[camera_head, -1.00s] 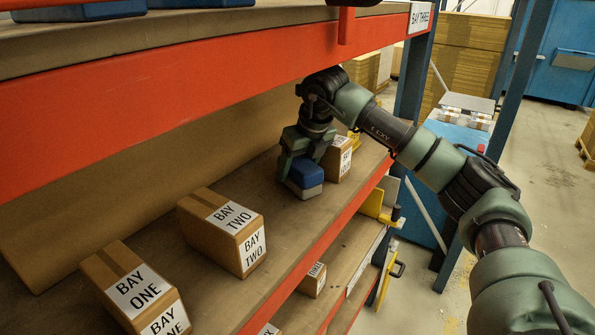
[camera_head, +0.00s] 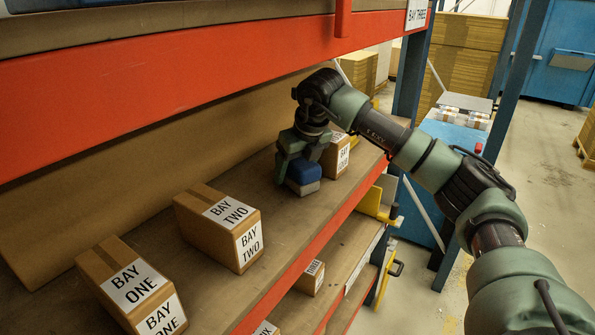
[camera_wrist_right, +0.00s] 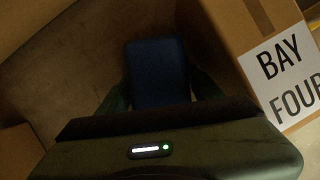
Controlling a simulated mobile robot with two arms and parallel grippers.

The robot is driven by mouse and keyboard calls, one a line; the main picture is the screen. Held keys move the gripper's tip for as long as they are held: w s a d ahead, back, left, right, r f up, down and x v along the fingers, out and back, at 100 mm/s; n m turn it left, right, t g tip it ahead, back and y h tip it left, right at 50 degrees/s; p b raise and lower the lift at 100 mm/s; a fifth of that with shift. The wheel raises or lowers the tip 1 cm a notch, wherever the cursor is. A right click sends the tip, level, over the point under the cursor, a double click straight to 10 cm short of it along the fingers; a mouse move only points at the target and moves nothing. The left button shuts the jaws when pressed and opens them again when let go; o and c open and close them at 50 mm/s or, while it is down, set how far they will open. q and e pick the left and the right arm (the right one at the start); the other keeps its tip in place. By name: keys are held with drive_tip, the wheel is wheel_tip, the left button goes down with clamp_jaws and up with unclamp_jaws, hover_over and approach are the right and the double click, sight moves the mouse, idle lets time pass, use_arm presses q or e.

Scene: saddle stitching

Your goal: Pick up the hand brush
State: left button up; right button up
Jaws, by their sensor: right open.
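The hand brush, a blue block with a pale grey lower part (camera_head: 303,186), sits on the brown shelf (camera_head: 285,235), just left of a carton at its far end. My right gripper (camera_head: 299,166) is directly above the brush, fingers pointing down and open on either side of it. In the right wrist view the dark blue top of the brush (camera_wrist_right: 157,70) lies between the two green fingers (camera_wrist_right: 160,94). Whether the fingers touch it is too dark to tell. My left gripper is not in view.
Cartons marked BAY ONE (camera_head: 125,285) and BAY TWO (camera_head: 218,228) stand nearer on the shelf. The BAY FOUR carton (camera_wrist_right: 262,60) is close beside the gripper. An orange beam (camera_head: 190,85) crosses above. The shelf between BAY TWO and the brush is clear.

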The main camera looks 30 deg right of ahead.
drive_tip(key=shift+c, duration=0.3)
clamp_jaws()
drive_tip(key=shift+w+r, duration=0.1)
